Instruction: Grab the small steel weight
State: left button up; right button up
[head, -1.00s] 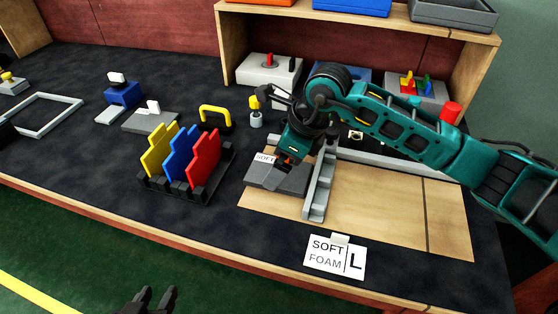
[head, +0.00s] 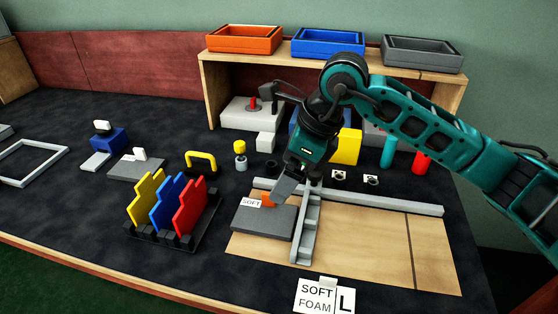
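My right gripper (head: 277,195) comes in from the right, pointing down and left over the dark grey foam block (head: 265,222) marked SOFT. An orange part at its tip shows close to the block's back edge. I cannot tell whether it touches the block, whether the fingers are open, or whether something is between them. I cannot make out the small steel weight with certainty; it may be hidden by the gripper. My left gripper is out of view.
Grey rails (head: 305,232) cross a wooden board (head: 375,240) beside the block. A rack of coloured plates (head: 172,208) stands to the left, with a yellow handle (head: 201,161) behind it. A shelf with trays (head: 328,42) stands at the back. A SOFT FOAM card (head: 317,296) is in front.

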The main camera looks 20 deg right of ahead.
aim_at(210, 172)
jog(key=k, duration=1)
